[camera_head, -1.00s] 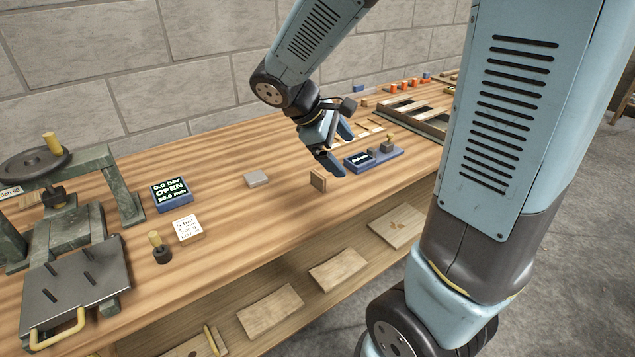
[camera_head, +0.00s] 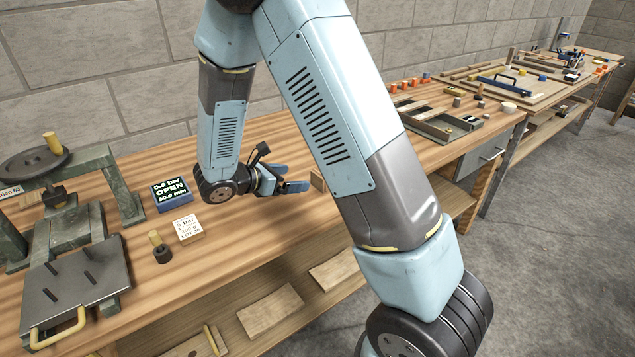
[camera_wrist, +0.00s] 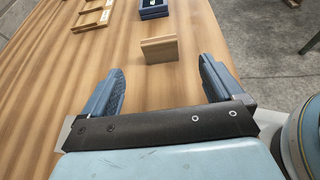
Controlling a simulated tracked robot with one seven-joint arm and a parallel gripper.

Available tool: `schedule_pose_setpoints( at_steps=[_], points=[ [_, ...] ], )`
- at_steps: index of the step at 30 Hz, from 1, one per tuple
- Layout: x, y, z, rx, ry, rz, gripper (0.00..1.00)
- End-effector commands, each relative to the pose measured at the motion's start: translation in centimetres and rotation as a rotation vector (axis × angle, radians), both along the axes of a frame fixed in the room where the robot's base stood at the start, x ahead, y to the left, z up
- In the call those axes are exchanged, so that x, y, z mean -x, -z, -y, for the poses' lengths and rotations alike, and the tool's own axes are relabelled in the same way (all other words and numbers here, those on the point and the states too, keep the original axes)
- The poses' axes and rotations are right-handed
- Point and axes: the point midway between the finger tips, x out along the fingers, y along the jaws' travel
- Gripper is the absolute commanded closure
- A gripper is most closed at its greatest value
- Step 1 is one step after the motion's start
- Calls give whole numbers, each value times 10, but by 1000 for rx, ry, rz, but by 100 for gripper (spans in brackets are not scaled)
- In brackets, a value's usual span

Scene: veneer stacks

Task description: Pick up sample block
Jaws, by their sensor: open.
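The sample block, a small light-wood block (camera_wrist: 160,50), stands upright on the wooden bench top in the wrist view. It lies ahead of my gripper (camera_wrist: 162,85), roughly centred between the two blue fingers and beyond their tips. The fingers are spread apart with nothing between them. In the head view the block (camera_head: 317,180) shows only in part, beside my arm link. My gripper (camera_head: 299,187) is low over the bench and points right towards the block. The gap between fingers and block is hard to judge there.
A dark blue device (camera_wrist: 153,8) lies beyond the block. Wooden frames (camera_wrist: 92,18) lie to its left. In the head view a press (camera_head: 75,225), a display reading OPEN (camera_head: 172,194) and a white note card (camera_head: 187,228) stand left. The bench's front edge is close on the right in the wrist view.

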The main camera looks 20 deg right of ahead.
Motion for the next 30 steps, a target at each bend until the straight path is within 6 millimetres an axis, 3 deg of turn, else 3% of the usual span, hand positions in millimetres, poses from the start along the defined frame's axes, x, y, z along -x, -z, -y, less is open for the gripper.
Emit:
schedule_pose_setpoints(
  at_steps=[12, 22, 30],
  points=[
    [-21, 26, 59, 2, 4, -2, 6],
    [-29, 35, 78, 0, 3, -1, 6],
    [-40, 49, 108, 0, 5, -1, 6]
  ],
)
